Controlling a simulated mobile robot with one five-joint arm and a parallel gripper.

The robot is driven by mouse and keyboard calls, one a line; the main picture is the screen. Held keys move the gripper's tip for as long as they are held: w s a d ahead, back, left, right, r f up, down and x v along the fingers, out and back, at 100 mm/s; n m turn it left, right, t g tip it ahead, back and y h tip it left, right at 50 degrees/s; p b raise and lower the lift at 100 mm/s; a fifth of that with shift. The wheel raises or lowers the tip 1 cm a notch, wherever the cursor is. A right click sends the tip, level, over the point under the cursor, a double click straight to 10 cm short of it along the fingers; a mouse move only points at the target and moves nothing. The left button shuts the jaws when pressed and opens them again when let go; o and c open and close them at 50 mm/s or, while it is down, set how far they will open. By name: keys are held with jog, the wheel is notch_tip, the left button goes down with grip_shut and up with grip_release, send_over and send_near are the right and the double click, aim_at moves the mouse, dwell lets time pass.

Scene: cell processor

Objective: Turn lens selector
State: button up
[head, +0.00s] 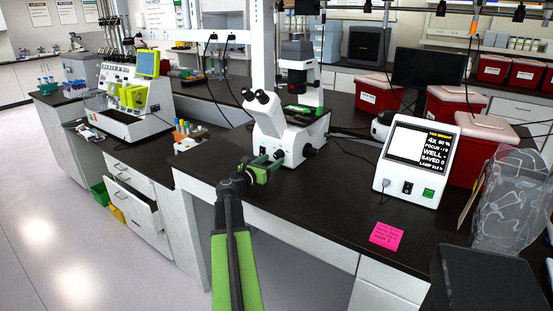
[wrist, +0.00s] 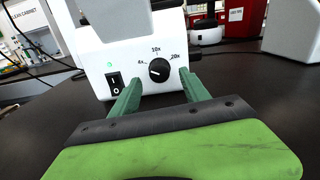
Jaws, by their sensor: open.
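The lens selector (wrist: 159,70) is a round black knob on the white front panel of the microscope base, with marks 4x, 10x and 20x around it. Its pointer seems turned to the upper left, toward 4x. The white microscope (head: 290,125) stands on the black bench in the head view. My gripper (wrist: 157,80) is open, with its two green fingers on either side of the knob in the wrist view. The fingers are apart from each other, and I cannot tell whether they touch the panel. In the head view my gripper (head: 272,163) is beside the microscope base.
A black rocker switch (wrist: 114,84) with a green light is left of the knob. A white display box (head: 418,160) reads "4x" and "too bright". A pink note (head: 386,235) lies on the bench front. The bench between microscope and display box is mostly clear.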

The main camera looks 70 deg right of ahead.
aim_at(276, 157)
jog(key=shift+x, duration=1.85)
jog(key=shift+c, duration=0.4)
grip_shut()
